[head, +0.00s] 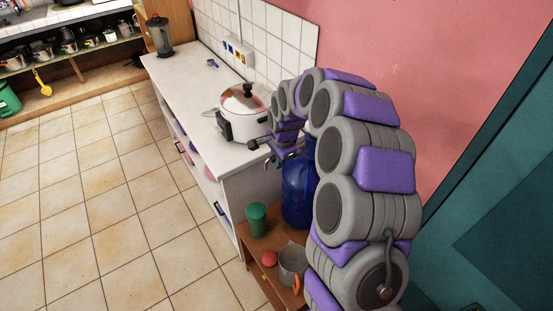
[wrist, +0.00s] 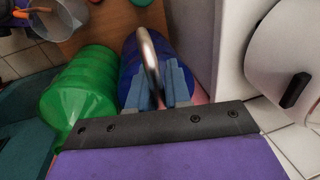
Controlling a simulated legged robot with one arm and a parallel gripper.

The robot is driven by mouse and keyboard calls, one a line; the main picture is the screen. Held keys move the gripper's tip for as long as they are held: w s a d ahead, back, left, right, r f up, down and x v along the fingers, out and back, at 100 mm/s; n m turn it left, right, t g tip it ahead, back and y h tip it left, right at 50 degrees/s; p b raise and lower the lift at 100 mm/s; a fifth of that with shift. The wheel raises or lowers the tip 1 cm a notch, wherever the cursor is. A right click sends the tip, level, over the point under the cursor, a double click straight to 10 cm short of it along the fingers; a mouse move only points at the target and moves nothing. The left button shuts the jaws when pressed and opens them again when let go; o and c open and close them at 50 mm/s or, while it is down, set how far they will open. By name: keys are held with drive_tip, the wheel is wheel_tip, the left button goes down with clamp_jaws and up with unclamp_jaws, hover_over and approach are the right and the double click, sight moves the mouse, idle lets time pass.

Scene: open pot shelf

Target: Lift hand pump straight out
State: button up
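The hand pump shows as a curved silvery spout (wrist: 149,62) in the wrist view, rising between the two blue-grey fingers of my gripper (wrist: 158,85). The rest of the pump is hidden behind the gripper. A blue water jug (wrist: 127,57) lies below and beyond the fingers. In the head view the jug (head: 297,190) stands upright on a low wooden shelf, its top hidden by my arm. My gripper (head: 274,157) is beside the counter end, near the jug's top. The fingers straddle the spout, but whether they press on the pump is not clear.
A green jug (wrist: 75,100) is left of the blue one. A white pot (head: 243,112) stands on the white counter (head: 195,95) close to my gripper. A green can (head: 256,219), a red item (head: 269,259) and a grey pot (head: 292,262) sit on the wooden shelf (head: 240,234).

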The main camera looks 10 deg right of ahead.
drive_tip(key=shift+d, duration=0.25)
clamp_jaws()
drive_tip(key=o, duration=0.6)
unclamp_jaws()
drive_tip(key=shift+a, duration=0.1)
drive_tip(key=shift+r, duration=0.1)
drive_tip(key=s+r+p, duration=0.1)
drive_tip(key=r, duration=0.4)
drive_tip(key=s+r+p, duration=0.1)
drive_tip(key=r, duration=0.5)
drive_tip(key=s+d+r+p, duration=0.1)
drive_tip(key=r, duration=0.4)
drive_tip(key=shift+d+r, duration=0.1)
drive_tip(key=shift+r, duration=0.25)
